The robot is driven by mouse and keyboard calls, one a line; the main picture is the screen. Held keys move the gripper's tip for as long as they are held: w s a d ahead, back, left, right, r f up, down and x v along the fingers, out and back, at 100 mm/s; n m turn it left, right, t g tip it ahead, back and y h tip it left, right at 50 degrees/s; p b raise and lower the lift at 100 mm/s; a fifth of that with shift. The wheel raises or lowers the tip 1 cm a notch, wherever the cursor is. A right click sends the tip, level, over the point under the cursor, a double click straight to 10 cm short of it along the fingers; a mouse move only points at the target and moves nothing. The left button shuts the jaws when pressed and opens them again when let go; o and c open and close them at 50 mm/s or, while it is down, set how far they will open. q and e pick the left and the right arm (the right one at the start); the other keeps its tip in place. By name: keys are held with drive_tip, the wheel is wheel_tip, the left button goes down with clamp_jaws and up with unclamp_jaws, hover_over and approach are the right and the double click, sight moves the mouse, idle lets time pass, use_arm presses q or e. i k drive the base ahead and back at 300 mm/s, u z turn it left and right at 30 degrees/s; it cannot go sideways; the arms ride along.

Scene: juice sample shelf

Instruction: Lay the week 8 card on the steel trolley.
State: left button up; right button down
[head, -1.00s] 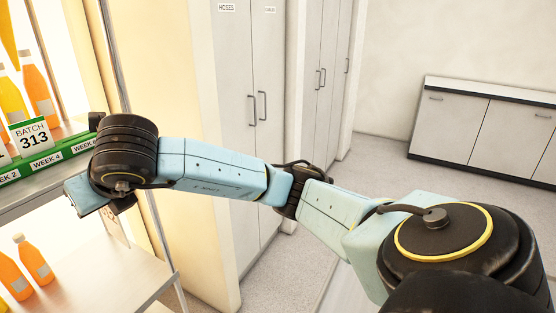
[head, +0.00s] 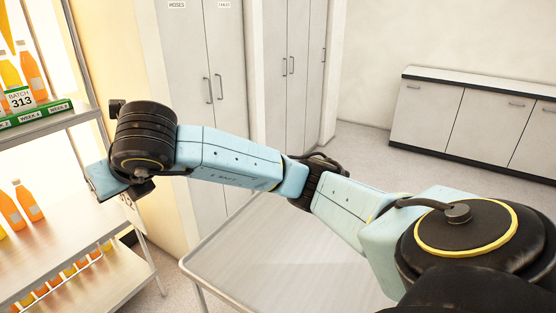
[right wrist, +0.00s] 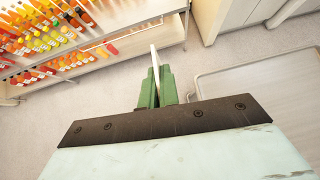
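A thin pale card (right wrist: 155,62) stands edge-on between the green fingers of my right gripper (right wrist: 155,88) in the right wrist view. The fingers are shut on it; its printed face and week cannot be read from here. In the head view my right arm reaches left and its wrist hides the gripper and card. The steel trolley (head: 262,262) has a bare flat top in the head view, below and right of the wrist. Its corner also shows at the right in the right wrist view (right wrist: 262,88), apart from the card. My left gripper is not in view.
The shelf (head: 75,118) at left holds orange bottles (head: 33,78), a batch 313 card (head: 20,98) and a green strip with week labels (head: 38,116). More bottles fill lower levels. Tall cabinets (head: 205,90) stand behind, a low cabinet (head: 480,115) at right.

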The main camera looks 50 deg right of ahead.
sight(244, 266)
drive_tip(key=k, duration=0.1)
drive_tip(key=u, duration=0.85)
drive_tip(key=i, duration=1.7)
drive_tip(key=z, duration=2)
drive_tip(key=i, duration=1.1)
drive_tip(key=z, duration=1.6)
drive_tip(key=i, duration=0.25)
drive_tip(key=z, duration=0.85)
